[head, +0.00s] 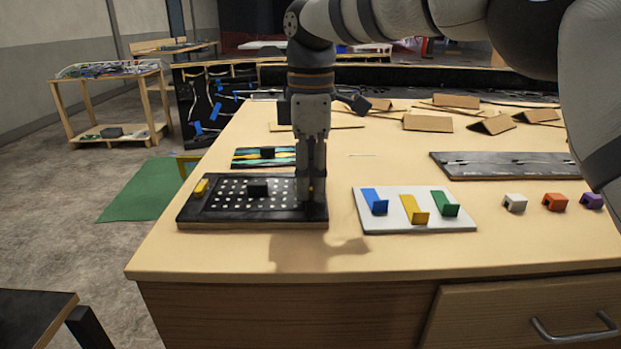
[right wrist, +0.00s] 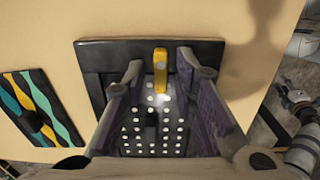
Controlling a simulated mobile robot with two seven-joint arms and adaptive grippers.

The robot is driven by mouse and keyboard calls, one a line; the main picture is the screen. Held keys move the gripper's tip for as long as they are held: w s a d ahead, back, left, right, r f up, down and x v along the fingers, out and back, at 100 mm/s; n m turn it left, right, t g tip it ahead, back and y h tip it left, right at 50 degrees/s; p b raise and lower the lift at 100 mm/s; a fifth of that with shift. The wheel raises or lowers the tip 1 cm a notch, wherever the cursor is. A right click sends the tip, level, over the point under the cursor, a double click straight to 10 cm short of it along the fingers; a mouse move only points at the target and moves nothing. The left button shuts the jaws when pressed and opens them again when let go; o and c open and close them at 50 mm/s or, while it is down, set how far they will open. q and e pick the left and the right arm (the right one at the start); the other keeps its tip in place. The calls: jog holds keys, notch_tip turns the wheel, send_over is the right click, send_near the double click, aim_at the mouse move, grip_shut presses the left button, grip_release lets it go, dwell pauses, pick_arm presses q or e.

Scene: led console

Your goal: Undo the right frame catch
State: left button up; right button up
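The LED console is a black frame (head: 250,216) around a white-dotted panel with a black block (head: 257,188) on it. It lies at the table's left front. The frame also shows in the right wrist view (right wrist: 95,60). The left catch (head: 201,186) is a yellow bar at the frame's left side. The right catch (right wrist: 160,70), also yellow, points from the frame toward the dots; my gripper hides it in the head view. My right gripper (head: 312,198) points down over the frame's right end. Its fingers (right wrist: 160,85) are apart, one on each side of the right catch; contact cannot be told. My left gripper is not in view.
A striped panel (head: 264,156) lies just behind the console. A white board (head: 418,224) with blue, yellow and green brackets is to the right. Small white, orange and purple blocks lie farther right. Cardboard pieces and a dark board (head: 505,166) lie behind.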

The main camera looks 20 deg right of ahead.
grip_shut()
jog(key=m, duration=0.4)
jog(key=shift+w+p, duration=0.1)
jog(key=shift+p, duration=0.2)
jog(key=m, duration=0.4)
jog(key=shift+w+d+m, duration=0.1)
jog(key=shift+m, duration=0.2)
jog(key=m, duration=0.4)
jog(key=shift+d+m, duration=0.15)
jog(key=shift+m, duration=0.15)
jog(key=shift+d+f+m, duration=0.1)
jog(key=shift+d+m, duration=0.05)
jog(key=shift+m, duration=2.15)
